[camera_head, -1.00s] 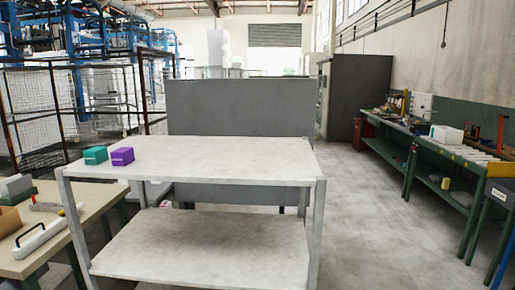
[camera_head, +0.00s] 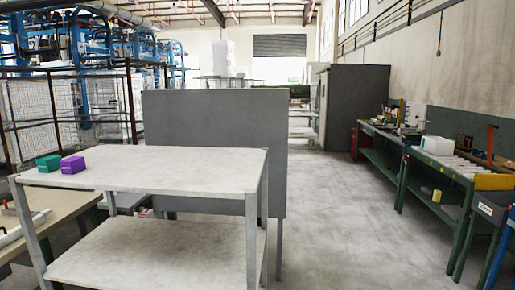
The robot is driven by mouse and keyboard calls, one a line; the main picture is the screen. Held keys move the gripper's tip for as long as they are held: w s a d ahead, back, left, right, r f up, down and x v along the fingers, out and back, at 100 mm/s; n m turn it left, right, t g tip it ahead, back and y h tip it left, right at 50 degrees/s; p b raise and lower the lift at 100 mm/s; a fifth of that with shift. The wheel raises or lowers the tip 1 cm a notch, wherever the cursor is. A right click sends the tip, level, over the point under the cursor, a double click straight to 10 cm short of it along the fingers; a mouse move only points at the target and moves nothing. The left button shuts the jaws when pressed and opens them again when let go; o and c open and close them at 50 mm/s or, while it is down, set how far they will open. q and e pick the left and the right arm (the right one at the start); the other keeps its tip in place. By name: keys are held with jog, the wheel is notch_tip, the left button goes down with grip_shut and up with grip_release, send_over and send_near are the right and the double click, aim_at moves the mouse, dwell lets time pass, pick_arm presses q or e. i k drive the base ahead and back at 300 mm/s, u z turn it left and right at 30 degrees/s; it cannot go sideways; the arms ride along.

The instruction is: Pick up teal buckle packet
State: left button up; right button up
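The teal buckle packet (camera_head: 49,163) is a small teal box on the top shelf of a pale two-level table (camera_head: 165,169), near its far left corner. No gripper of mine shows in the view, so I cannot see either one relative to the packet.
A grey panel (camera_head: 213,120) stands behind the table. A green workbench (camera_head: 440,172) with tools runs along the right wall. A beige table (camera_head: 62,207) is at the lower left. The floor (camera_head: 340,200) between table and workbench is clear.

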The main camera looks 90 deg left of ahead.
aim_at(49, 163)
jog(key=z, duration=0.3)
jog(key=i, duration=0.2)
jog(key=u, duration=3.05)
jog(key=i, duration=0.25)
jog(key=u, duration=1.55)
jog(key=k, duration=0.6)
jog(key=u, duration=0.5)
jog(key=i, duration=1.65)
jog(key=z, duration=0.4)
